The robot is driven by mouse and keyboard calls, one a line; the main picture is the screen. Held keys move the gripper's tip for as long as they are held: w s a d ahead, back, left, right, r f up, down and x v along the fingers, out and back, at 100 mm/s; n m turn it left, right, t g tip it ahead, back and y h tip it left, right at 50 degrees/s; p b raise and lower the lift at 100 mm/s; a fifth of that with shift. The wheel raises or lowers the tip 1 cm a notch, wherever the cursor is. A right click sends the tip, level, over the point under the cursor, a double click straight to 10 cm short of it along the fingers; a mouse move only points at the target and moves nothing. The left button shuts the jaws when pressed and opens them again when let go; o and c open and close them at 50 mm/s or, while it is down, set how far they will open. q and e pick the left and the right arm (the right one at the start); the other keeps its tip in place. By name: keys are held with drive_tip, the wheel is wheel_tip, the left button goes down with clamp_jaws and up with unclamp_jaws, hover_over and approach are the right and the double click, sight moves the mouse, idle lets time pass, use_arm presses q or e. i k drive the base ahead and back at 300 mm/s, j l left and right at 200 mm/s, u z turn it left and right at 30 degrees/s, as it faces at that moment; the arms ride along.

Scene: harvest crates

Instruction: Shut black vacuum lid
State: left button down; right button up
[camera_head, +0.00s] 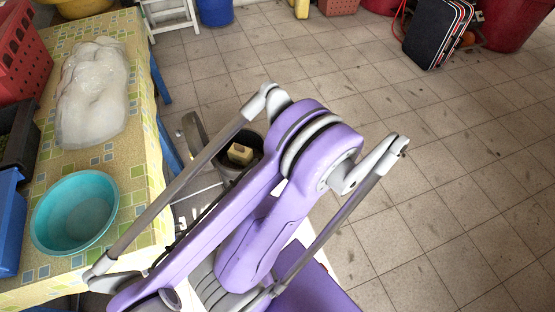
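A dark round container (229,168) stands on the floor in the middle of the head view, partly hidden behind my purple body parts. It is open at the top, and a pale yellow block (240,153) shows inside it. A dark grey curved piece (194,136) stands up at its left side and looks like a raised lid; I cannot tell for sure that it is hinged there. The container's lower part is hidden. I make out neither my left nor my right gripper in this view.
A table with a checked cloth (142,120) stands at the left, bearing a turquoise bowl (77,212), a whitish bag (92,95) and a red crate (20,55). A black suitcase (437,33) stands at the upper right. The tiled floor (450,190) at the right is clear.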

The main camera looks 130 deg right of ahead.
sight(196, 138)
drive_tip(key=z, duration=3.6)
drive_tip(key=i+l+z, duration=0.1)
drive_tip(key=i+z, duration=0.25)
drive_tip(key=i+l, duration=0.1)
drive_tip(key=i, duration=0.3)
drive_tip(key=i+l+z, duration=0.15)
drive_tip(key=i, duration=0.25)
